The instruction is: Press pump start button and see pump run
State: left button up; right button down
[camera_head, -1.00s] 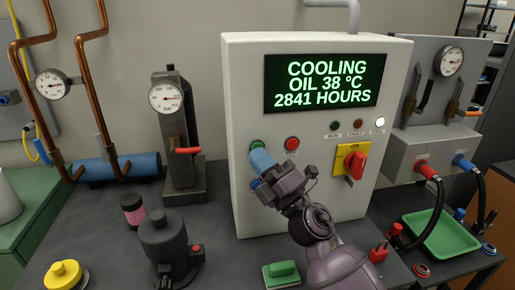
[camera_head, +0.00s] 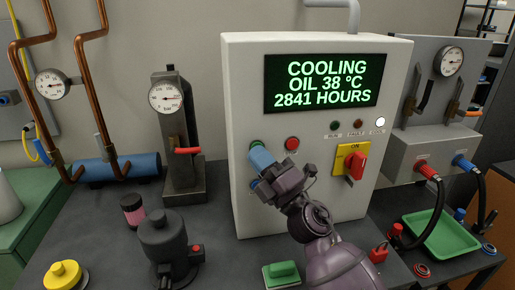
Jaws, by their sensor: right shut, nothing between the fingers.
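The white control cabinet (camera_head: 325,200) stands in the middle. A blue button (camera_head: 254,184) is partly hidden below. The white lamp (camera_head: 380,122) is lit; the lamps left of it look dark. My left gripper is out of view.
A red rotary switch (camera_head: 355,166) on a yellow plate is right of my gripper. A dark pump-like unit (camera_head: 168,245), a yellow knob (camera_head: 64,275), a gauge stand (camera_head: 184,150) and a green tray (camera_head: 440,236) stand around the cabinet.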

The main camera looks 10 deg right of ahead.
jog(key=shift+w, duration=0.1)
dwell(0.4)
jog(key=shift+s, duration=0.8)
jog(key=shift+s+p, duration=0.1)
jog(key=shift+p, duration=0.2)
jog(key=s+p, duration=0.1)
jog(key=s, duration=0.3)
jog(key=shift+s, duration=0.4)
